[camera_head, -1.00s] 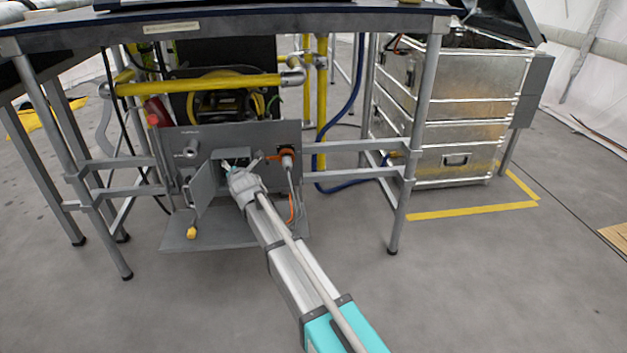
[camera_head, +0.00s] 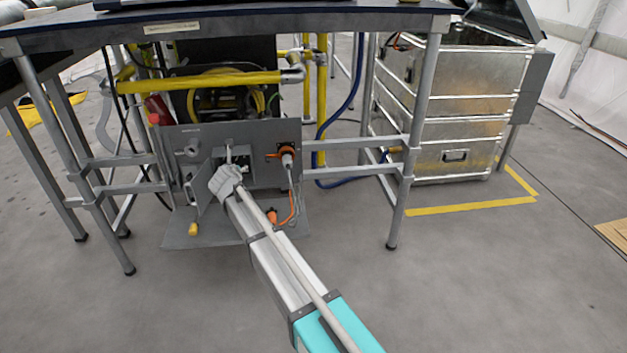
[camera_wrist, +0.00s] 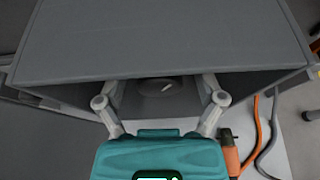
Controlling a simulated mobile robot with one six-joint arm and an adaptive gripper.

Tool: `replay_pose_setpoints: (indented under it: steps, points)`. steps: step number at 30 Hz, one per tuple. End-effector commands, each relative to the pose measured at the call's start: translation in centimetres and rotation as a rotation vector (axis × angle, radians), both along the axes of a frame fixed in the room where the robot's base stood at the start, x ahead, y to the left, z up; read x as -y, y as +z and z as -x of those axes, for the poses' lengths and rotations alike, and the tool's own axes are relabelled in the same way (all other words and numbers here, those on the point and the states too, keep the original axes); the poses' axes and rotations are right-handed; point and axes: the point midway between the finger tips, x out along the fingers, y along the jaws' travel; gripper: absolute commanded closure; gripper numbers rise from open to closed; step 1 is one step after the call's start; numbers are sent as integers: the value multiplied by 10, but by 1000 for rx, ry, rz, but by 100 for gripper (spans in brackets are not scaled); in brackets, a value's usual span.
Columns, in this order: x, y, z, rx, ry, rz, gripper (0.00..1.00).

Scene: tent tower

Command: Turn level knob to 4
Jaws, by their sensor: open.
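In the wrist view, a dark round knob (camera_wrist: 152,86) with a short pale mark sits deep inside a grey box opening. The mark slants up to the right. No level numbers can be read. My gripper (camera_wrist: 161,88) is open, its two fingers at the mouth of the opening, one on each side of the knob in the picture. I cannot tell how far the fingertips are from the knob. In the head view, my gripper (camera_head: 223,166) is at the opening in the grey panel (camera_head: 262,138); the knob is hidden there.
The box's grey top (camera_wrist: 160,40) overhangs the opening. An orange connector (camera_head: 286,151) is plugged into the panel on the right, and another orange connector (camera_head: 272,215) hangs below. A small door (camera_head: 203,197) stands open at left. Table legs (camera_head: 410,150) flank the area.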

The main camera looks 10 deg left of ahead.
Motion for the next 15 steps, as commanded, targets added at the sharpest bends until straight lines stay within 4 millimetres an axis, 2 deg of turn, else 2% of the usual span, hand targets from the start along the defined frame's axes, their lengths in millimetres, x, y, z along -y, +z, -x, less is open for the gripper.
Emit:
replay_pose_setpoints:
  steps: [6, 15]
  points:
    - [-1, 2, 2, 51, 1, 215, 12]
    - [7, 21, 45, 47, 2, 202, 12]
